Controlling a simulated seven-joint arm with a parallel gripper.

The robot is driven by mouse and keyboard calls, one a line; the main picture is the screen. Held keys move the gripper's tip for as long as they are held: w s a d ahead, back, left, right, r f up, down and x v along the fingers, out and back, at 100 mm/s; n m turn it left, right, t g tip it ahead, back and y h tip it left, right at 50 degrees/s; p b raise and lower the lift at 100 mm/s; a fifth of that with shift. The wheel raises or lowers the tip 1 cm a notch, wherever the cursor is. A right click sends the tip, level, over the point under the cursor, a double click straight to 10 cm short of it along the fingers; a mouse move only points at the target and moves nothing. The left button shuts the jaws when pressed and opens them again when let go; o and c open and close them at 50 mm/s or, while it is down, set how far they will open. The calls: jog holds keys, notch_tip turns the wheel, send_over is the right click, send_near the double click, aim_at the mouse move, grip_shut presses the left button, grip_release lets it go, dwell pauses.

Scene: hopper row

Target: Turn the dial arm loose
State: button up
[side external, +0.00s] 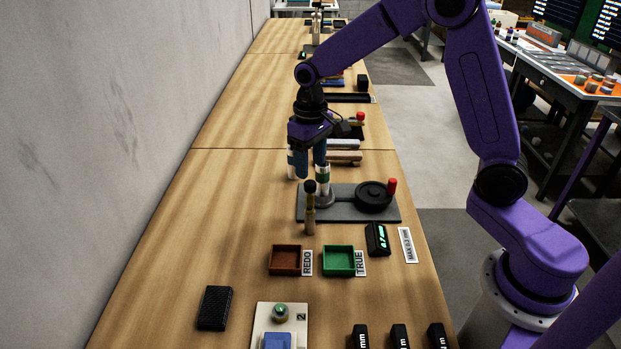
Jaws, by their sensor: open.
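My gripper (311,168) is open and points down above the left end of a dark grey base plate (347,214). A pale post with a dark band (323,181) stands on that plate just below the right finger. A black wheel with a red handle (373,196) sits on the plate's right side. A slim upright stick with a black ball top (310,208) stands at the plate's front edge. I cannot tell which part is the dial arm, or whether the fingers touch anything.
A small black readout (377,239) with green digits stands in front of the plate. A brown REDO tray (286,273) and a green TRUE tray (338,273) lie nearer. A black block (215,307) is at front left. The bench's left side is clear.

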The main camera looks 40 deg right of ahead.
aim_at(311, 183)
jog(key=shift+f, duration=2.65)
grip_shut()
